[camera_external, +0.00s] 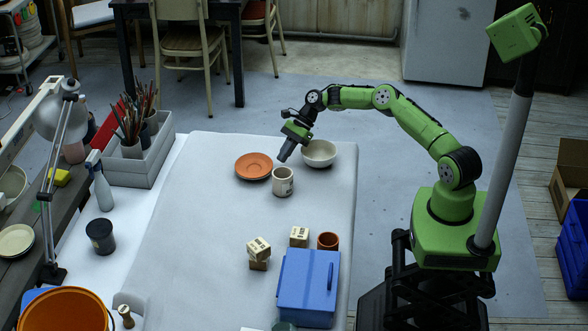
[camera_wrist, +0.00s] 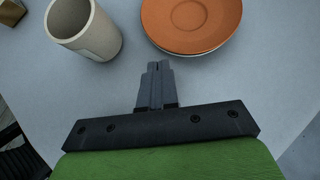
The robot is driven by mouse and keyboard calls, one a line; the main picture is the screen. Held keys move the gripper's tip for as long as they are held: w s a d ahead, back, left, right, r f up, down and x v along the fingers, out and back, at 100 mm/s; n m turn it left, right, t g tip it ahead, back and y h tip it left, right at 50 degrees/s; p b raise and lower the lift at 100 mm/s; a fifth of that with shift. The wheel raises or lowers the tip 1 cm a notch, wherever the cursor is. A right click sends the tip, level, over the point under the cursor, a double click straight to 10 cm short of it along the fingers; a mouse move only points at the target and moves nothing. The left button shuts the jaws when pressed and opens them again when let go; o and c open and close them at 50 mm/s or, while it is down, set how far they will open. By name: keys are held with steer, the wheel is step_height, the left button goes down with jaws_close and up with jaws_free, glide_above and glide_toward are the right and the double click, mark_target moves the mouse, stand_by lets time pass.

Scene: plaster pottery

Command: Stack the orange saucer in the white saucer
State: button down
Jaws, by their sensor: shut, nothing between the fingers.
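The orange saucer (camera_external: 254,165) lies right side up toward the far left of the grey-white table. It also shows at the top of the wrist view (camera_wrist: 192,22). A thin pale rim, which looks like the white saucer (camera_wrist: 178,54), shows beneath its near edge there. The rest of that saucer is hidden under the orange one. My gripper (camera_external: 283,158) is shut and empty above the table, between the orange saucer and a pale bowl. In the wrist view its closed fingertips (camera_wrist: 158,66) point toward the saucers, clear of them.
A cream mug (camera_external: 283,182) stands close to my gripper, and the pale bowl (camera_external: 319,154) is to its right. Wooden blocks (camera_external: 259,249), a terracotta cup (camera_external: 328,241) and a blue box (camera_external: 306,285) stand nearer. The left middle of the table is clear.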

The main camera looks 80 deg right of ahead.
mark_target(268, 169)
steer(key=shift+w+a+r, duration=0.1)
steer(key=shift+w+a, duration=0.65)
steer(key=shift+a, duration=0.15)
steer(key=shift+w+a+r+p, duration=0.1)
steer(key=shift+w+a+p, duration=0.55)
steer(key=shift+a, duration=0.1)
